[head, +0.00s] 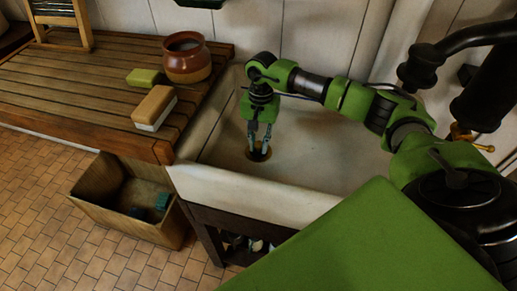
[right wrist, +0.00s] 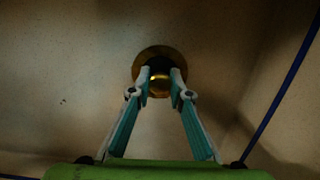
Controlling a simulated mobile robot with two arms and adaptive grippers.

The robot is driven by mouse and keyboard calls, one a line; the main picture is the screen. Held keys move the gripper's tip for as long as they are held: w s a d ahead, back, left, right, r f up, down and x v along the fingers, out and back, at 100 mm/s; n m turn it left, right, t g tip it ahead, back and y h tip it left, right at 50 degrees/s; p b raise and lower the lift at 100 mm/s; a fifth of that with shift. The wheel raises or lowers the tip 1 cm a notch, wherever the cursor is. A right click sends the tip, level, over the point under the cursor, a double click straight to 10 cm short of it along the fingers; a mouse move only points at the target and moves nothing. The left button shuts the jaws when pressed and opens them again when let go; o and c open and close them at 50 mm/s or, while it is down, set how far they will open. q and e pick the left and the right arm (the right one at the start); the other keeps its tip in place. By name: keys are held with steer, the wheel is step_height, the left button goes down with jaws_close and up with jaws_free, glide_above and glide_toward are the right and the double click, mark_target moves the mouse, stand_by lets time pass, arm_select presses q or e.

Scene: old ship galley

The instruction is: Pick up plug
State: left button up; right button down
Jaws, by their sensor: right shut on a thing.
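The plug is a small dark piece, seen between my fingertips in the right wrist view (right wrist: 160,74). It sits at the round brass drain (right wrist: 140,66) in the floor of the pale sink (head: 310,165). My right gripper (head: 259,147) reaches straight down into the sink, its fingertips at the drain. Its two fingers are shut on the plug, one on each side; they hide part of it. In the head view the plug is too small to make out clearly. My left gripper is not in view.
A slatted wooden counter (head: 70,75) adjoins the sink on the left, with a brown pot (head: 187,62), a green sponge (head: 144,77) and a wood-backed brush (head: 154,105). A wooden bin (head: 105,210) stands below. A brass tap (head: 462,133) is at the right.

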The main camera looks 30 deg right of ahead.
steer(key=shift+r, duration=0.1)
steer(key=shift+r+p, duration=0.35)
steer(key=shift+r, duration=0.3)
steer(key=s+a+r+p, duration=0.3)
steer(key=s+r+p, duration=0.4)
steer(key=s+r, duration=0.5)
steer(key=m+b, duration=0.3)
steer(key=m, duration=0.3)
glide_above(258, 143)
step_height(258, 143, down, 3)
steer(key=shift+t+y, duration=0.3)
steer(key=shift+s+f+b, duration=0.1)
steer(key=shift+f+b, duration=1.05)
steer(key=shift+f, duration=0.9)
step_height(258, 143, down, 5)
steer(key=b, duration=0.4)
steer(key=shift+d, duration=0.1)
steer(key=shift+f+b, duration=0.75)
steer(key=shift+b, duration=0.05)
